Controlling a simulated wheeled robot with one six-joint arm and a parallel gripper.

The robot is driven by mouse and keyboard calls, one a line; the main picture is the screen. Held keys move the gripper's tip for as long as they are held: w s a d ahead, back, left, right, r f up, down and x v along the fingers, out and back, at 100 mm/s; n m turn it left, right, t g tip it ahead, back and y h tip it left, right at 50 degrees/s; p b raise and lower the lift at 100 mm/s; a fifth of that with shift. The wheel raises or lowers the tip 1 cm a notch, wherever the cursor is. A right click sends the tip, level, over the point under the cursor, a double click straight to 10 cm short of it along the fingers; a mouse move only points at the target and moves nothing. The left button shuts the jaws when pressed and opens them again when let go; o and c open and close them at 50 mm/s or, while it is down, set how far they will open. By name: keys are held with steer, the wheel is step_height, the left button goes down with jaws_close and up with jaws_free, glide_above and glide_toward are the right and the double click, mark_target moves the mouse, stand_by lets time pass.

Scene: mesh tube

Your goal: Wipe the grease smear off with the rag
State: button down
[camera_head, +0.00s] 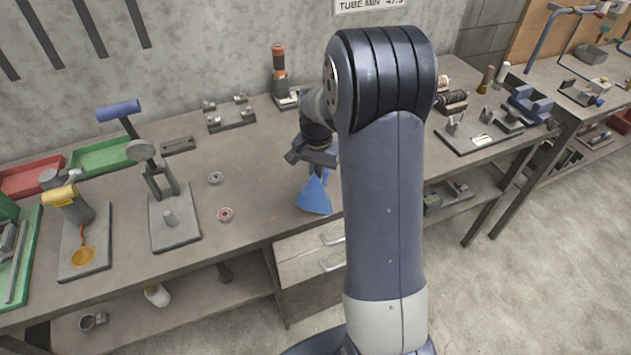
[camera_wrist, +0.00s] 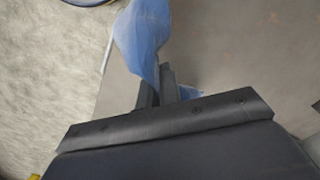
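The blue rag (camera_head: 314,196) hangs from my gripper (camera_head: 314,170) over the front edge of the workbench, left of my arm. In the wrist view my gripper (camera_wrist: 163,88) is shut on the rag (camera_wrist: 140,40), with blue cloth showing on both sides of the fingers. I cannot tell whether the rag's lower end touches the bench. An amber patch (camera_head: 83,257) lies on the grey plate with a yellow-topped fixture at the left. It may be the grease smear, but I cannot tell for sure.
The workbench (camera_head: 262,180) has clear surface left of my gripper. Two small rings (camera_head: 225,214) lie there. A lever press (camera_head: 170,210) with a blue handle stands further left. Red and green trays (camera_head: 102,156) are at the back left. A drawer unit (camera_head: 310,260) is below.

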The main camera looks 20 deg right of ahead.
step_height(320, 180, up, 5)
steer(key=p, duration=0.2)
steer(key=shift+r+p, duration=0.1)
steer(key=shift+p, duration=0.3)
stand_by(0.4)
